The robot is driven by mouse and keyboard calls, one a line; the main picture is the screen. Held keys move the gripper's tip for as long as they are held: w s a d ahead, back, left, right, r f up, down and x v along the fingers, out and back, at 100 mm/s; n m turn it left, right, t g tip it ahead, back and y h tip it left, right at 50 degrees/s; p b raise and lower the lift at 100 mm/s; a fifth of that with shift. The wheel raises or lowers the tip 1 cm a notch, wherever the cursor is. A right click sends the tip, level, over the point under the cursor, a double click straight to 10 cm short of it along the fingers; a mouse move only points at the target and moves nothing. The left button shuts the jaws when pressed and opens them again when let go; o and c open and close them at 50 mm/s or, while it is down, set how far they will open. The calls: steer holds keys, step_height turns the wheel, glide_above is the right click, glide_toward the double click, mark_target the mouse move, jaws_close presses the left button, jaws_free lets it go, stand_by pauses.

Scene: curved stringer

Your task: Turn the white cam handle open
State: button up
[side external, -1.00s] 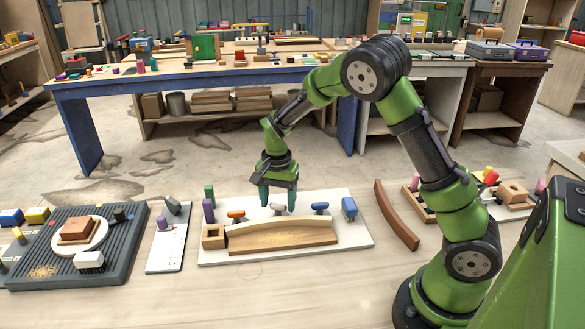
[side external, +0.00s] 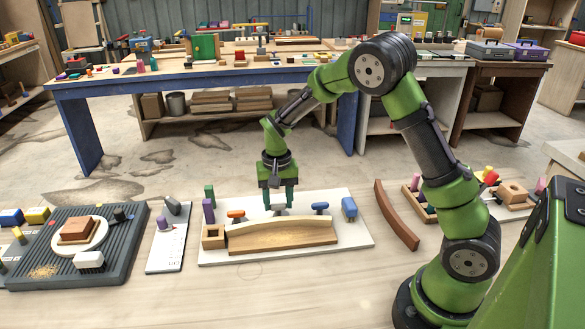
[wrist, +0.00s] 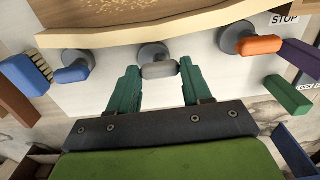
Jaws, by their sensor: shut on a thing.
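The white cam handle (side external: 279,208) is the middle one of three cam handles behind the curved wooden stringer (side external: 282,237). In the wrist view the white handle (wrist: 160,70) lies between my green fingertips, lengthwise across the gap, with its round grey pivot beyond it against the form's edge. My gripper (side external: 278,203) points down at the handle, its fingers at the handle's two ends. It also shows in the wrist view (wrist: 159,75), shut on the handle. Exact contact at the fingertips is hard to see.
An orange cam handle (side external: 236,214) and a blue-grey one (side external: 320,206) stand on either side. A purple block (side external: 208,210), a green block (side external: 210,194) and a blue brush (side external: 349,208) are on the white board (side external: 355,235). A curved brown strip (side external: 396,215) lies to the right.

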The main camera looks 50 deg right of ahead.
mark_target(278, 203)
steer(key=o, duration=1.1)
steer(key=shift+c, duration=0.2)
steer(key=shift+r, duration=0.1)
step_height(278, 203, up, 17)
steer(key=s+a+r+n+t+y, duration=0.1)
steer(key=s+a+n+t, duration=0.1)
steer(key=s, duration=0.7)
steer(key=s+a+r+n+t+y, duration=0.1)
steer(key=s+a+t, duration=0.4)
steer(key=s, duration=0.5)
steer(key=shift+s+a+r+n, duration=0.2)
steer(key=shift+a+n, duration=0.3)
steer(key=shift+n, duration=0.4)
